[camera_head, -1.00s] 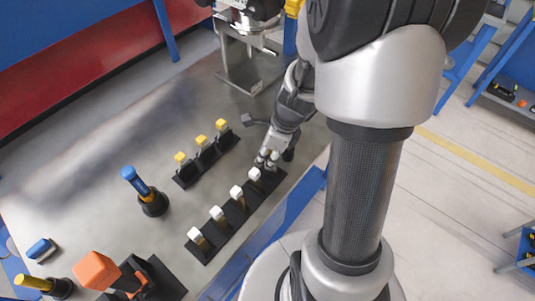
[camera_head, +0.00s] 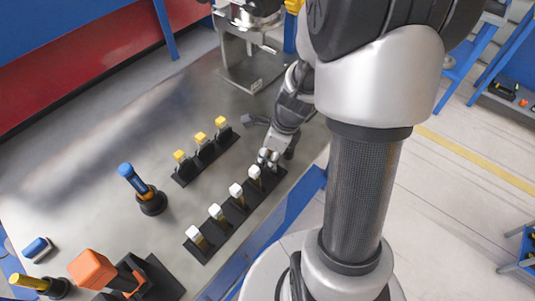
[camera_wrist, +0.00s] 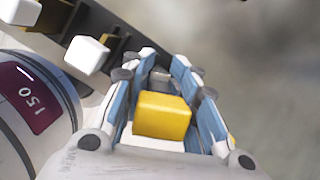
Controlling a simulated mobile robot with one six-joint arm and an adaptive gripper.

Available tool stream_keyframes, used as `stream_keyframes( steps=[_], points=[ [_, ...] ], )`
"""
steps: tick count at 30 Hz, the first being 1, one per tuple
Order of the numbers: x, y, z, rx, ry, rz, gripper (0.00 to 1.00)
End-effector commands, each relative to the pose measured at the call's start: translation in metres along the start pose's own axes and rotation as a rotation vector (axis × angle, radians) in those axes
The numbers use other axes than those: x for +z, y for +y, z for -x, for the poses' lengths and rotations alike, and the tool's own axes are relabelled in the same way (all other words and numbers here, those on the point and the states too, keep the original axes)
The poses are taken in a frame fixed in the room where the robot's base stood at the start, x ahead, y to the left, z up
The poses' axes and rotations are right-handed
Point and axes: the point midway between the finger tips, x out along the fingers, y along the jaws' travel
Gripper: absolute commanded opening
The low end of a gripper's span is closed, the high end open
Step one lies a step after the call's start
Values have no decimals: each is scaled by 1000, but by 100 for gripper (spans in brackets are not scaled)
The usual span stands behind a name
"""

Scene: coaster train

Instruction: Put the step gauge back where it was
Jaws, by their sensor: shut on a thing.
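My gripper (camera_head: 268,157) is at the far end of a black rack (camera_head: 212,243) that carries a row of white-topped pieces (camera_head: 236,190). In the wrist view my gripper (camera_wrist: 172,85) is shut on a piece with a yellow block top (camera_wrist: 163,115), which looks to be the step gauge. Its lower part is hidden between the fingers. White-topped pieces also stand beside the gripper in the wrist view (camera_wrist: 87,54). I cannot tell whether the held piece touches the rack.
A shorter rack with three yellow-topped pieces (camera_head: 201,138) stands left of my gripper. A blue-handled tool (camera_head: 134,178) stands upright in a round black base. An orange-headed tool (camera_head: 92,269) and a yellow-handled one (camera_head: 29,281) are at the near left. Bare metal table (camera_head: 75,190) lies between.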

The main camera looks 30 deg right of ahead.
Motion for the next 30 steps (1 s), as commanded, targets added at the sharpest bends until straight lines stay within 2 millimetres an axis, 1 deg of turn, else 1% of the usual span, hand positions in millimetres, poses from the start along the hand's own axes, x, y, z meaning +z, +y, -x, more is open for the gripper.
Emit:
stream_keyframes(
  steps=[5, 6, 16, 17, 26, 29, 30],
  points=[
    [-1, 0, -4, 0, 0, 0, 0],
    [-1, 0, -3, 0, 0, 0, 27],
    [-1, 0, -3, 0, 0, 0, 49],
    [-1, 0, -3, 0, 0, 0, 51],
    [-1, 0, -2, 1, 0, 0, 51],
    [-1, 0, 4, -1, -1, 0, 51],
    [0, -1, 9, -2, -2, 1, 51]
  ],
)
